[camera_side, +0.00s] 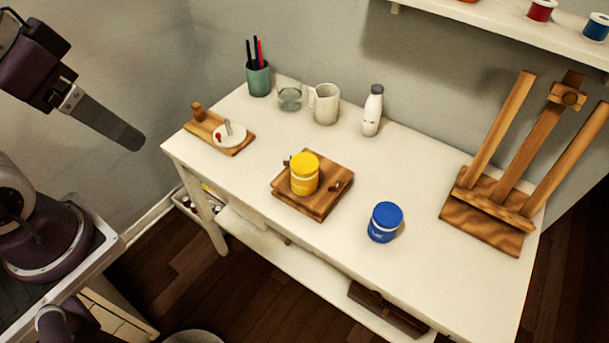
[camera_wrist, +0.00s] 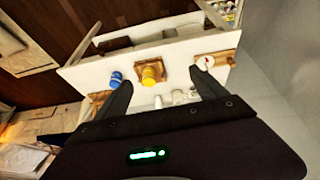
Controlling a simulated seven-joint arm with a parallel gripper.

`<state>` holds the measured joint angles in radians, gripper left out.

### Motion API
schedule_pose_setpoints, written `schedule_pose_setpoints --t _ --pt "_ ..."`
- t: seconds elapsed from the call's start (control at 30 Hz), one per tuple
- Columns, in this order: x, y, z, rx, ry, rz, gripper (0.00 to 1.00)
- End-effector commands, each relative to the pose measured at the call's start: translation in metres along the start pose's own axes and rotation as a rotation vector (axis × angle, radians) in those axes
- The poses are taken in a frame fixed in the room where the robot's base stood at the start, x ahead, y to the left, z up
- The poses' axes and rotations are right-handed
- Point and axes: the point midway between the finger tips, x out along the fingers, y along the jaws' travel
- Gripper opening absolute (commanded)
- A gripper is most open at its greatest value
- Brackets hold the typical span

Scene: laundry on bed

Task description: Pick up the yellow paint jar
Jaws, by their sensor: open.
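The yellow paint jar (camera_side: 304,175) stands upright on a square wooden board (camera_side: 322,207) near the middle of the white table. In the wrist view the yellow jar (camera_wrist: 149,76) shows between my two fingers, at a distance. My gripper (camera_side: 128,138) is at the upper left in the side view, high up and well apart from the table and the jar. In the wrist view my gripper (camera_wrist: 165,88) has its two dark fingers spread wide, with nothing held between them.
A blue jar (camera_side: 385,222) stands right of the board. A wooden easel (camera_side: 487,216) is at the right end. A pencil cup (camera_side: 258,80), glass (camera_side: 289,98), mug (camera_side: 325,104) and white bottle (camera_side: 372,111) line the back. A small plate (camera_side: 230,136) lies at the left.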

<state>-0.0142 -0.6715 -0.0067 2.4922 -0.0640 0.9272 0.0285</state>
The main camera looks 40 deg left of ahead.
Motion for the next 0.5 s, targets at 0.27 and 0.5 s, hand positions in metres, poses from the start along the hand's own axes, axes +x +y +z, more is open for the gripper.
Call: schedule_pose_setpoints --t 0.27,0.5 --pt "0.046 0.093 -0.004 -0.297 -0.755 0.486 0.81" --pt "0.111 0.133 -0.087 -0.844 -1.126 1.054 0.81"
